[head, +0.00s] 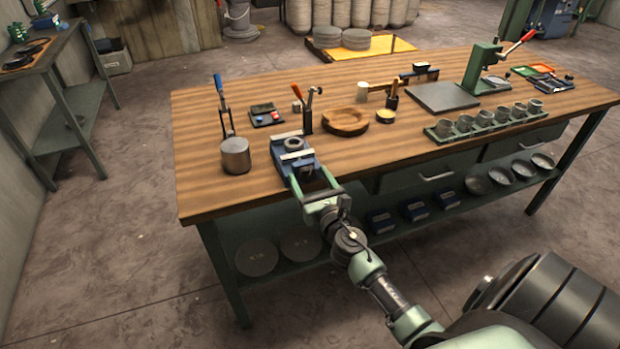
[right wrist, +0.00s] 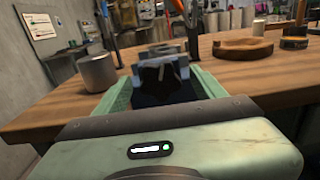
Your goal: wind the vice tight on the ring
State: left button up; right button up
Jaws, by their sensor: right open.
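A blue vice (head: 308,177) with pale metal jaws sits at the front edge of the wooden bench. A grey metal ring (head: 294,144) sits between its jaws; I cannot tell whether both jaws touch it. My right gripper (head: 320,190) is at the front end of the vice, with its green fingers apart. In the right wrist view, the dark blue front of the vice (right wrist: 163,88) lies between and beyond the open fingers (right wrist: 163,97). The vice's handle is not clearly visible. My left gripper is not in view.
An upright tool with a dark handle (head: 308,112) is close behind the vice. A rack of metal cups (head: 485,122) and a green press (head: 478,70) are farther right.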

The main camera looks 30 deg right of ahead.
jog(key=c, duration=1.4)
jog(key=shift+o, duration=0.2)
